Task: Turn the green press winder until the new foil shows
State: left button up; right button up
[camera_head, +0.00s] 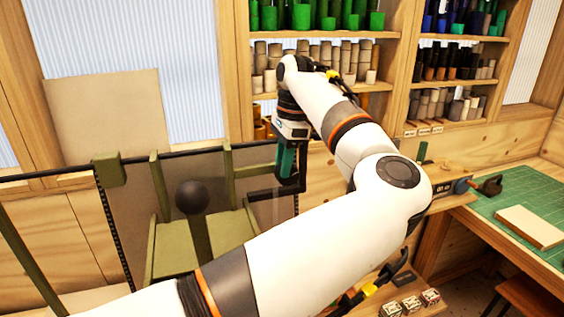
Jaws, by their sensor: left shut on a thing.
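The green press (177,247) stands at the left, with a dark round knob (192,197) on a post in front of its flat bed. Olive uprights and a dark band along the top surround it. My left arm crosses the view from the bottom and bends back over the press's right side. My left gripper (289,178) points down there and is shut on a teal-green upright piece, which looks like the winder handle (286,158). The fingers hide much of it. A dull brownish sheet (255,182) hangs behind the press frame. My right gripper is not in view.
Shelves (330,94) with several green, grey and blue rolls stand at the back. A green cutting mat (520,205) with a pale block (530,227) lies on the right bench. Small stamped blocks (411,304) sit at the bottom. My own arm hides the middle.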

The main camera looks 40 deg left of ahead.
pick_arm(q)
jog(key=shift+r, duration=0.15)
jog(key=o, duration=0.7)
jog(key=r+b, duration=0.1)
jog(key=r, duration=0.1)
jog(key=w+r+b, duration=0.1)
jog(key=r, duration=0.1)
jog(key=shift+d+r, duration=0.15)
notch_tip(320, 180, up, 8)
jog(key=shift+w+d+f+p, duration=0.25)
jog(key=shift+w+d+p, duration=0.1)
jog(key=shift+w, duration=0.1)
